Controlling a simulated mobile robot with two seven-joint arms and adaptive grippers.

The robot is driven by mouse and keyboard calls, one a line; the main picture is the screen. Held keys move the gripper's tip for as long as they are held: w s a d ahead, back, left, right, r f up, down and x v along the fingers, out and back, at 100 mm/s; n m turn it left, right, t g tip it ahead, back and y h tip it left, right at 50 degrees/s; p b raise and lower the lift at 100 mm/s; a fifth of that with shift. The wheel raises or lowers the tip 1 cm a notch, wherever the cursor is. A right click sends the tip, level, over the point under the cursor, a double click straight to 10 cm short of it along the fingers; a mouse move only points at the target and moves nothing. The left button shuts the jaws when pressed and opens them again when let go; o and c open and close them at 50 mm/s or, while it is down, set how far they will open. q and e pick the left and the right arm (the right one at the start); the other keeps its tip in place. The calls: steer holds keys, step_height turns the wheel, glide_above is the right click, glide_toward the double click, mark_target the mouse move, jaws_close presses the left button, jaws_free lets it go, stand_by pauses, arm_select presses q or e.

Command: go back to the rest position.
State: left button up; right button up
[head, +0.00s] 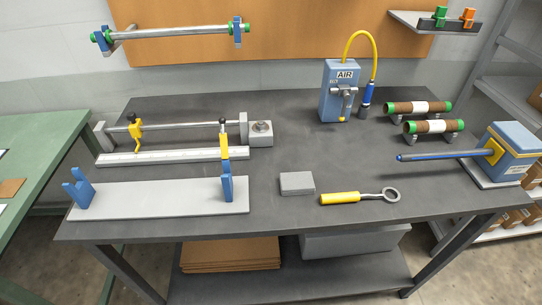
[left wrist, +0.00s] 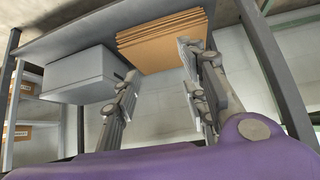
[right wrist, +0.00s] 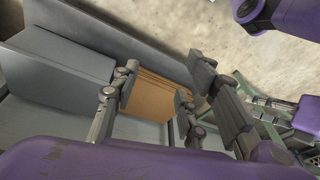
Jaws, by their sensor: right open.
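My left gripper (left wrist: 160,88) shows in the left wrist view with its two fingers spread apart and nothing between them. My right gripper (right wrist: 155,92) shows in the right wrist view, also open and empty. Both point toward the space under the workbench, where a stack of brown boards (left wrist: 160,38) and a grey box (left wrist: 78,75) show beyond the fingers. Neither gripper touches anything that I can see. In the head view neither gripper nor arm appears; the whole bench top (head: 270,178) is unobstructed.
On the bench stand a roller fixture, a blue cradle stand (head: 160,197), a grey block (head: 297,183), a yellow-handled ring tool (head: 345,198), an air unit (head: 338,92), two brown rollers and a blue box with a long bar (head: 510,150). A green table (head: 35,165) stands left, shelving right.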

steer(key=s+d+f+m+g+h, duration=0.25)
steer(key=s+d+m, duration=0.35)
steer(key=s, duration=0.5)
arm_select(q)
steer(key=shift+w+d+r+p, duration=0.1)
steer(key=shift+w+r+p, duration=0.1)
steer(key=shift+r+p, duration=0.35)
steer(key=shift+w+d+r+p, duration=0.1)
steer(key=shift+w+r+p, duration=0.05)
steer(key=shift+r+p, duration=0.4)
arm_select(e)
steer(key=w+a+f+n+t+y, duration=0.1)
steer(key=w+a+f+t, duration=0.2)
steer(key=w+f+t, duration=0.5)
steer(key=w+t, duration=0.1)
steer(key=w, duration=0.2)
steer(key=shift+w+n, duration=0.25)
steer(key=shift+n, duration=0.15)
arm_select(q)
steer(key=shift+w+d+r, duration=0.1)
steer(key=shift+w+d, duration=0.2)
steer(key=shift+w, duration=0.15)
